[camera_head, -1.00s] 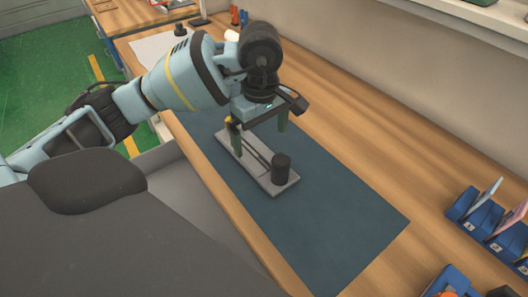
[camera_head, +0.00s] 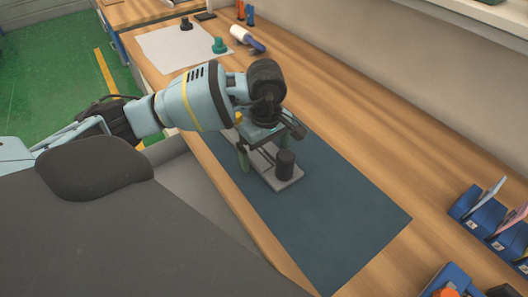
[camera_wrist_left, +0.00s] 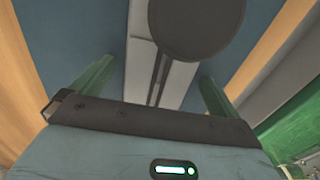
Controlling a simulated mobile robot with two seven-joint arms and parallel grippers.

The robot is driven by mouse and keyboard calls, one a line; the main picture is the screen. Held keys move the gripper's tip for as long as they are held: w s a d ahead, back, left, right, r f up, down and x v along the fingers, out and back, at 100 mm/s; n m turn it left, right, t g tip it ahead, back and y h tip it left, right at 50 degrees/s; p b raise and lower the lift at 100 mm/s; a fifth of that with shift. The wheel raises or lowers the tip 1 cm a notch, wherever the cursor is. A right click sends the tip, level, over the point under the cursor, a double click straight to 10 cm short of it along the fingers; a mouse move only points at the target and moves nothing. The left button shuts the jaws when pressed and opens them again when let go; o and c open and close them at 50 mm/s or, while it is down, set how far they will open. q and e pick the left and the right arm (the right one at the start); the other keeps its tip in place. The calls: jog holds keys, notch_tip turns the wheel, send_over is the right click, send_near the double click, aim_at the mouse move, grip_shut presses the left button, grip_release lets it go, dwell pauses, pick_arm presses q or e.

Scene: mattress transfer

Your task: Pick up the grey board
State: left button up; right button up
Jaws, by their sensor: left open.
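The grey board (camera_head: 289,184) lies on the dark blue mat (camera_head: 340,215) on the wooden bench. A black cylinder (camera_head: 285,164) stands upright on its near end. My left gripper (camera_head: 268,164) is above the board, its green fingers apart on either side of it. In the left wrist view, the board (camera_wrist_left: 181,85) runs between the two open fingers (camera_wrist_left: 154,85), with gaps on both sides, and the black cylinder's round top (camera_wrist_left: 196,25) shows beyond them. My right gripper is not in view.
Blue holders (camera_head: 478,215) with upright cards stand at the right. A white sheet (camera_head: 168,48) with a black and a green knob piece lies at the far left, near a white and blue tool (camera_head: 246,38). The mat's near part is clear.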

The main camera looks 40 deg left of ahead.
aim_at(262, 156)
pick_arm(q)
jog(key=c, duration=1.3)
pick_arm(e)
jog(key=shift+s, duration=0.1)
pick_arm(q)
jog(key=shift+r, duration=0.1)
jog(key=shift+r, duration=0.8)
jog(key=shift+s+a+r, duration=0.15)
jog(key=shift+s+r, duration=0.05)
jog(key=shift+r, duration=0.25)
jog(key=shift+s+a+r, duration=0.1)
jog(key=shift+s+r, duration=0.05)
jog(key=shift+r, duration=0.3)
jog(key=shift+s+a+r+b, duration=0.35)
jog(key=shift+s+a, duration=0.65)
jog(key=shift+s, duration=1.3)
jog(key=shift+s+a+r+b, duration=0.1)
jog(key=shift+s+a+b, duration=0.7)
jog(key=shift+s, duration=1.5)
jog(key=shift+s+a+r+b, duration=0.2)
jog(key=shift+s+a, duration=1.05)
jog(key=shift+s, duration=1.05)
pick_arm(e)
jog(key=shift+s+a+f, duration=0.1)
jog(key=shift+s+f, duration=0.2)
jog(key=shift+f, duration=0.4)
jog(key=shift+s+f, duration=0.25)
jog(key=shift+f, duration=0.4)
